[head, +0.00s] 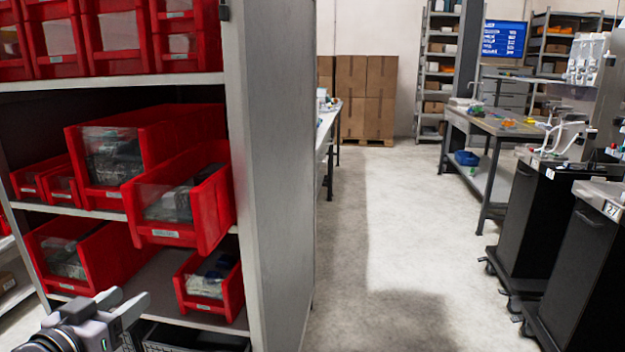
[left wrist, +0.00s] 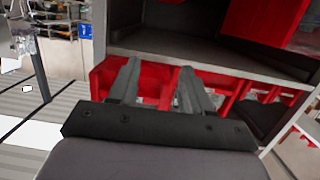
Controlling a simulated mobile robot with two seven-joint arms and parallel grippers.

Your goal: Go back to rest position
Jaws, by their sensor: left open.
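My left gripper (head: 122,306) is at the lower left of the head view, in front of the lower part of the shelf unit (head: 262,150). Its two fingers stand apart, with nothing seen between them. In the left wrist view the gripper (left wrist: 155,82) points toward the shelf with its fingers spread. Red bins (left wrist: 107,72) show behind the fingers there. A red bin (head: 222,290) on the lower shelf is to the right of the gripper in the head view, apart from it. My right gripper is in neither view.
Larger red bins (head: 205,208) fill the middle shelf, one sticking out past its edge. An aisle of bare floor (head: 385,250) runs right of the shelf. Black cabinets (head: 530,220) and a workbench (head: 495,125) line the right side. Stacked cartons (head: 370,95) stand at the back.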

